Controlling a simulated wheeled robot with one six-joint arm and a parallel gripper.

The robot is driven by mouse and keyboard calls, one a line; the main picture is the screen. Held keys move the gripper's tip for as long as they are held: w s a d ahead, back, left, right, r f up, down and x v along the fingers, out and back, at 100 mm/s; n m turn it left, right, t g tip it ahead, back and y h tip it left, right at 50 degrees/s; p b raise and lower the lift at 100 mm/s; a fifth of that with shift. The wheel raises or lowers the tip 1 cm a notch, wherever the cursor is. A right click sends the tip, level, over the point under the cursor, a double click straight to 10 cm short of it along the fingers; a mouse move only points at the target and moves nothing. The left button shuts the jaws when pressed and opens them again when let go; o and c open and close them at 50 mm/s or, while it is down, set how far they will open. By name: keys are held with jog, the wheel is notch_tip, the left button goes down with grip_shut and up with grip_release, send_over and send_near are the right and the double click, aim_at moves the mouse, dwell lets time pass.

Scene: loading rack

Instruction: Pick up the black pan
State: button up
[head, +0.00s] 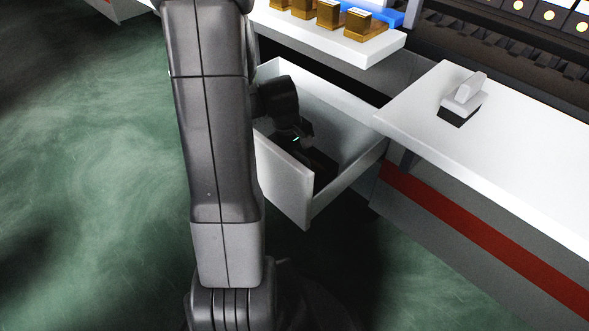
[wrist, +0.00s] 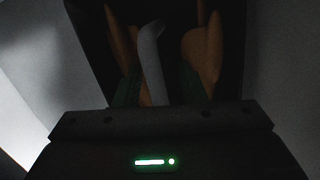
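My gripper (head: 300,138) reaches down into an open white drawer (head: 283,182), partly hidden behind my arm. In the wrist view, two orange-brown fingers with green parts stand apart, so my gripper (wrist: 162,60) looks open. A thin grey curved piece (wrist: 151,62) shows between them, nearer the left finger; I cannot tell if it touches. Behind them is a dark shape (wrist: 88,30), possibly the black pan, but it is too dim to be sure. In the head view, a dark form (head: 324,168) lies low in the drawer, and I cannot separate it clearly from my gripper.
The drawer's white walls rise close around my gripper. A white counter (head: 500,165) with a grey-white device (head: 463,95) is at the right. A white shelf (head: 385,48) above the drawer holds several brass-coloured blocks (head: 332,20) and a blue item. Green floor (head: 90,190) lies open at the left.

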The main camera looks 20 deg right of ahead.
grip_shut()
jog(key=shift+r, duration=0.1)
dwell(1.2)
